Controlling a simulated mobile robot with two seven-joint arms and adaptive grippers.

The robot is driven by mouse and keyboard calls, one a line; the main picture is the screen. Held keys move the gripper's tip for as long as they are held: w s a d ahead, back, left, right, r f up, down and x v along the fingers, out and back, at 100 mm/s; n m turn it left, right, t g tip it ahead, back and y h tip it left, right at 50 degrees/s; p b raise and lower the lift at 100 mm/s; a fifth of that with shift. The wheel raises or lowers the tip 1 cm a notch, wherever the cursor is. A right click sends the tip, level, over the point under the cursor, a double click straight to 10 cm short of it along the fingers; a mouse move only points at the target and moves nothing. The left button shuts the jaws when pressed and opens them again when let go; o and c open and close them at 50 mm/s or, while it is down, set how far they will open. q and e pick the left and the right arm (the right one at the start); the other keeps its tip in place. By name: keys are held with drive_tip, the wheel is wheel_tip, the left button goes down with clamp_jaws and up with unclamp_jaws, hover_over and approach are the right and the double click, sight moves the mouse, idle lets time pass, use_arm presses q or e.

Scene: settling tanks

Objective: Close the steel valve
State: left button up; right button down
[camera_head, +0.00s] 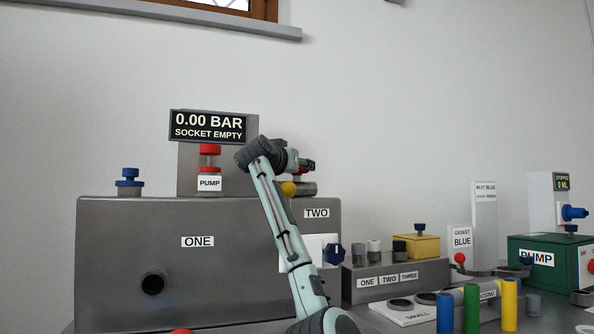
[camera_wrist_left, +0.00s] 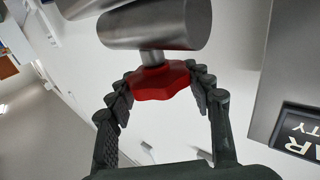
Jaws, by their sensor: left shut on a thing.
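The steel valve is a short steel cylinder (camera_wrist_left: 155,25) with a stem and a lobed red knob (camera_wrist_left: 160,82) in the left wrist view. In the head view its steel body (camera_head: 304,188) shows beside a yellow ball, right of the pressure display and above the label TWO. My left gripper (camera_wrist_left: 160,95) has its two fingers on either side of the red knob and is shut on it. In the head view my left gripper (camera_head: 303,165) is at the valve, and the arm hides part of it. My right gripper is not in view.
The display (camera_head: 208,126) reads 0.00 BAR, SOCKET EMPTY. Below it stands a red-capped PUMP part (camera_head: 209,160) on the large grey tank (camera_head: 130,260). A blue knob (camera_head: 333,254) is close right of my forearm. Several coloured cylinders and a green PUMP box (camera_head: 545,258) stand at right.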

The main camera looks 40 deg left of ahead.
use_arm(q)
drive_tip(key=shift+f+m+t+h, duration=0.1)
drive_tip(key=shift+m+t+h, duration=0.2)
drive_tip(key=shift+m+h, duration=0.3)
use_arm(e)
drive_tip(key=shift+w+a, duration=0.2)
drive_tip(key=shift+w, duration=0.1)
use_arm(q)
drive_tip(key=shift+h, duration=0.3)
drive_tip(key=o, duration=1.2)
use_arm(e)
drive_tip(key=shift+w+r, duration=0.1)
